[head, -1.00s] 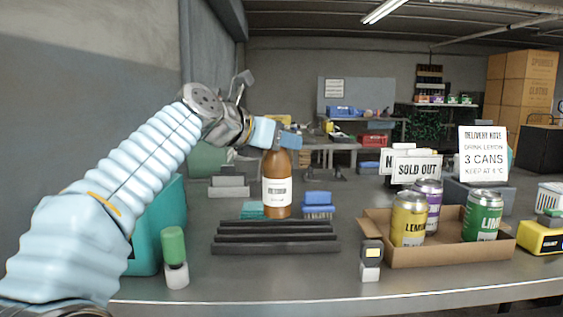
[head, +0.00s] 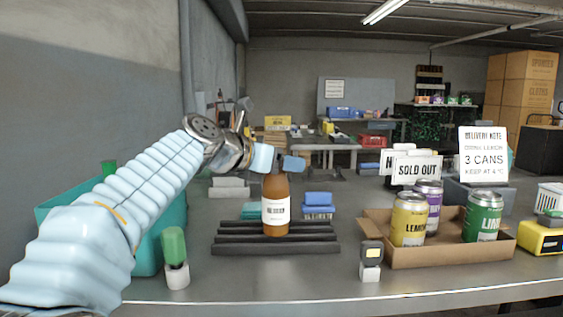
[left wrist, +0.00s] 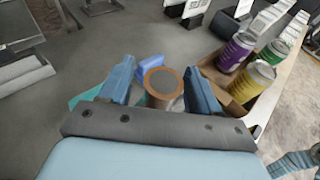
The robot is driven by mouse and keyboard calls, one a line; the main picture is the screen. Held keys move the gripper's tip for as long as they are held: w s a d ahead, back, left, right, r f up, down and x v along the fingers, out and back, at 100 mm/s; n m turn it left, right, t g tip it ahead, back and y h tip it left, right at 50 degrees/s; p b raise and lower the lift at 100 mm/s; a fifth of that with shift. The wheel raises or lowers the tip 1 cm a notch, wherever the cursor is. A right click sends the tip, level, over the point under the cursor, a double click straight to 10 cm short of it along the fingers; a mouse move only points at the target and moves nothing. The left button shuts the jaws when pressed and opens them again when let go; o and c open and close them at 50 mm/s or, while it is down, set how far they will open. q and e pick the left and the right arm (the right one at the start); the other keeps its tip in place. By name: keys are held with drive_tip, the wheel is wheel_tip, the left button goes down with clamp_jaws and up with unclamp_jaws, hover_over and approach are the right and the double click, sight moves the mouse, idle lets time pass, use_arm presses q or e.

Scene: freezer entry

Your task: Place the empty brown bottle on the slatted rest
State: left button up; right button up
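The brown bottle (head: 276,188) with a white label stands upright on the dark slatted rest (head: 230,248), near the middle of the slats. Its round brown top (left wrist: 163,84) shows in the left wrist view. My left gripper (head: 278,163) is around the bottle's neck, with one blue finger on each side. In the left wrist view the fingers (left wrist: 160,82) stand apart, with a gap at least on the left of the bottle. Any contact on the right side is hard to tell.
A cardboard tray (head: 440,255) with yellow, purple and green cans stands to the right. A green-topped item (head: 174,256) and a teal bin (head: 148,250) are left. Blue blocks (head: 318,205) sit behind the rest.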

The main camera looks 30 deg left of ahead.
use_arm(q)
drive_tip(key=shift+r, duration=0.1)
drive_tip(key=b+v, duration=0.1)
drive_tip(key=v, duration=1.1)
idle(2.1)
